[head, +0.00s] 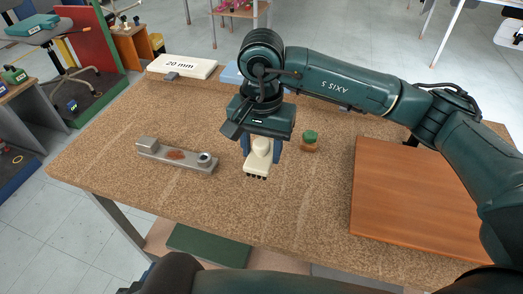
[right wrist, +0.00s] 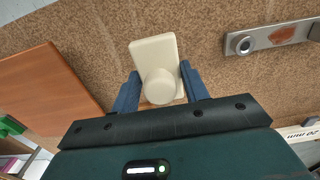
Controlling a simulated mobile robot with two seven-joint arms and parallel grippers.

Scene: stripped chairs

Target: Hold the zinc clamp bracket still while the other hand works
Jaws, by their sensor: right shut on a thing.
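The zinc clamp bracket (head: 177,156) is a grey metal bar lying on the speckled bench top, left of my right gripper. It has a raised block at its left end, a round holed boss at its right end and a reddish-brown patch between. Its boss end also shows in the right wrist view (right wrist: 272,38). Nothing grips it. My right gripper (head: 262,150) is shut on a cream brush (head: 258,163) with a round knob and dark bristle tufts. In the right wrist view the brush (right wrist: 156,60) sits between the blue fingers. My left gripper is not in view.
A brown wooden board (head: 415,203) lies at the right. A small green-topped brush (head: 310,139) stands right of my gripper. A white block marked 20 mm (head: 184,66) and a blue item (head: 231,74) lie at the back. The bench front between bracket and edge is clear.

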